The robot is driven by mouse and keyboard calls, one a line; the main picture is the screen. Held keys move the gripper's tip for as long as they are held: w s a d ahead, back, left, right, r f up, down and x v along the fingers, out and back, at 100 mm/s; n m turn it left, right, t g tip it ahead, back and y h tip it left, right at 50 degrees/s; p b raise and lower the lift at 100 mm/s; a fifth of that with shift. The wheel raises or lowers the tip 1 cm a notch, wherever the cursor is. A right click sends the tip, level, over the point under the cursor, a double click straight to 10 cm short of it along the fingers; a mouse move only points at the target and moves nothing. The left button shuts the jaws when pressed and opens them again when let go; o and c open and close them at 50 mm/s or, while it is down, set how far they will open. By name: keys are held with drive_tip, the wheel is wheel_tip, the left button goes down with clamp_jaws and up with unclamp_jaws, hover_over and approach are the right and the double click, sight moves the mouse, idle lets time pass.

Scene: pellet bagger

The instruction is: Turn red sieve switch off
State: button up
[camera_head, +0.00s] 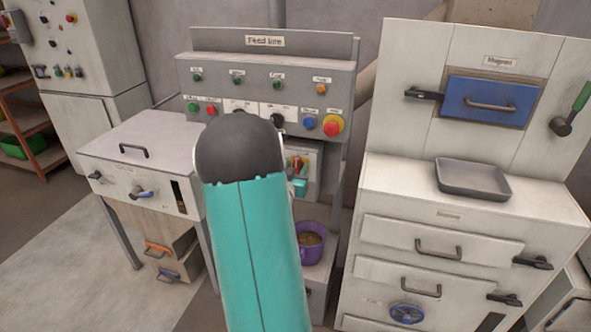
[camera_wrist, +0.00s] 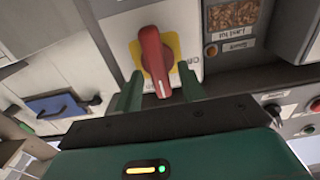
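The red sieve switch (camera_wrist: 155,62) is a red rotary handle on a yellow plate in the wrist view. Its white-marked end points down in that picture, towards my gripper, slightly to the right. My gripper (camera_wrist: 161,88) is open, with one green finger on each side of the marked end. Gaps show between the fingers and the handle; I cannot tell how deep the fingers reach. In the head view, my teal arm hides much of the panel below the feed line console (camera_head: 262,66). A bit of red and yellow shows beside my arm there, with my gripper's teal part just below.
A window with brown pellets (camera_wrist: 233,17) and an orange button (camera_wrist: 212,51) are beside the switch. A purple bucket (camera_head: 311,246) stands below the panel. A white cabinet (camera_head: 374,235) with a grey tray (camera_head: 470,192) is at right; a white bench (camera_head: 165,135) is at left.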

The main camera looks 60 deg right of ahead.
drive_tip(key=shift+c, duration=0.4)
drive_tip(key=c, duration=0.6)
drive_tip(key=shift+o, duration=0.2)
drive_tip(key=shift+n, duration=0.3)
drive_tip(key=shift+w+a+f+n, duration=0.1)
drive_tip(key=shift+w+f+n, duration=0.1)
drive_tip(key=shift+n, duration=2.7)
drive_tip(key=shift+w+d+f+n, duration=0.1)
drive_tip(key=shift+w+f+n, duration=0.15)
drive_tip(key=shift+n, duration=2.65)
drive_tip(key=shift+w+a+f+n, duration=0.1)
drive_tip(key=shift+w+f+n, duration=0.1)
drive_tip(key=shift+n, duration=2.7)
